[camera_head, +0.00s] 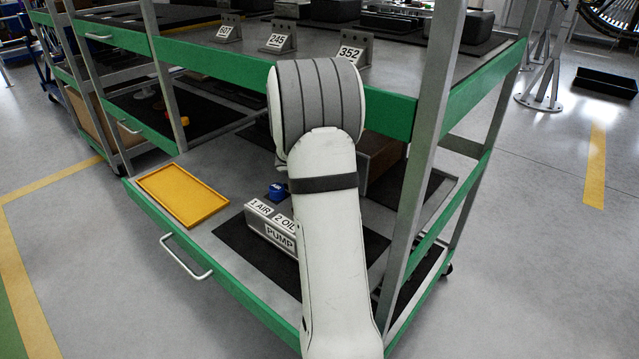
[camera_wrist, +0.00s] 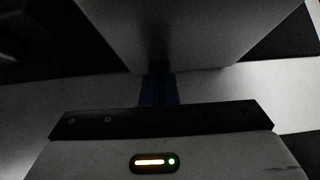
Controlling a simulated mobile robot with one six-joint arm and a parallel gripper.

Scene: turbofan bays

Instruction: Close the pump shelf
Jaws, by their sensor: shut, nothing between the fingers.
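The pump shelf (camera_head: 225,240) is the lower shelf of the green and grey rack. It sticks out toward the front left, past the shelf above, so it stands open. Its silver bar handle (camera_head: 187,258) is on the green front edge. A grey block labelled PUMP, 1 AIR and 2 OIL (camera_head: 262,225) sits on a dark mat on it.
The upper shelf (camera_head: 190,48) with number plates overhangs the back. A rack post (camera_head: 425,140) stands right of my arm. Floor at front left is clear.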

